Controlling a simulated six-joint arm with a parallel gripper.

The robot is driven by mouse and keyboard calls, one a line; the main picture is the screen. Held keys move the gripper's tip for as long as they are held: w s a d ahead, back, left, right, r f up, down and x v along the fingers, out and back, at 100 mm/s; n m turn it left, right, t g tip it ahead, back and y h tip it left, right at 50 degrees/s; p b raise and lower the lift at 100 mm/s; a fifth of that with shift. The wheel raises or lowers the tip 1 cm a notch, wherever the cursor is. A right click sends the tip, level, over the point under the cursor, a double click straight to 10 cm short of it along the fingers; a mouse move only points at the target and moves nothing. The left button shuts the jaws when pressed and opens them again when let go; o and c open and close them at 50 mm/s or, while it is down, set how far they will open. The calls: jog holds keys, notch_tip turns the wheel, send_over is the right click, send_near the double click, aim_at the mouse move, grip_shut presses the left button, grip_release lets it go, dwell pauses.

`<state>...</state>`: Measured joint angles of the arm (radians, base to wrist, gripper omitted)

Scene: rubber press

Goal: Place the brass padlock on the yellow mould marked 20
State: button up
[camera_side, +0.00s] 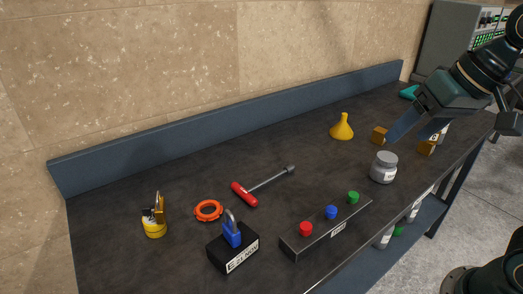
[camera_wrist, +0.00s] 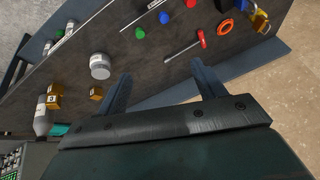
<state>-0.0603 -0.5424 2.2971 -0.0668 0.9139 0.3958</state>
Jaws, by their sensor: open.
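A brass padlock (camera_side: 160,207) stands upright on top of a short yellow cylinder (camera_side: 155,230) at the left end of the bench. A dark piece sits beside the padlock body. The cylinder has a pale label, too small to read, so I cannot confirm a 20 on it. In the wrist view the padlock (camera_wrist: 260,19) shows small at the top right. My gripper (camera_side: 412,136) is open and empty above the right part of the bench, far from the padlock. Its two spread fingers also show in the wrist view (camera_wrist: 162,86).
A blue padlock (camera_side: 232,233) stands on a black labelled block. An orange ring (camera_side: 208,210), red-handled tool (camera_side: 246,194), button box (camera_side: 330,228), grey jar (camera_side: 384,167), yellow funnel (camera_side: 341,127) and brass-coloured cubes (camera_side: 379,135) occupy the bench. A blue-grey ledge (camera_side: 230,130) runs along the back.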

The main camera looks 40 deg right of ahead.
jog(key=s+d+f+n, duration=0.2)
jog(key=s+f+n, duration=0.1)
jog(key=s, duration=0.3)
jog(key=shift+d+f+h, duration=0.35)
jog(key=shift+f+h, duration=0.05)
jog(key=shift+o, duration=0.4)
jog(key=shift+w+r, duration=0.1)
jog(key=shift+w, duration=0.05)
jog(key=w+a+r+n+y, duration=0.1)
jog(key=w+a+r+n, duration=0.1)
jog(key=w+a, duration=0.45)
jog(key=w+a+r+n+g+y, duration=0.1)
jog(key=w+a+r+n, duration=0.15)
jog(key=w, duration=0.65)
jog(key=w+a+r+n+y, duration=0.1)
jog(key=w+a+r+n, duration=0.15)
jog(key=w+a, duration=0.35)
jog(key=w+a+f+n+g, duration=0.1)
jog(key=w+a+f+n, duration=0.2)
jog(key=w+a+f, duration=0.3)
jog(key=w+a+f+n+g+y, duration=0.1)
jog(key=w+a+f+n, duration=0.2)
jog(key=a, duration=1)
jog(key=w+f, duration=0.3)
jog(key=w, duration=0.2)
jog(key=shift+w+f+n+g, duration=0.3)
jog(key=shift+f+n+g, duration=0.05)
jog(key=shift+n+g, duration=0.05)
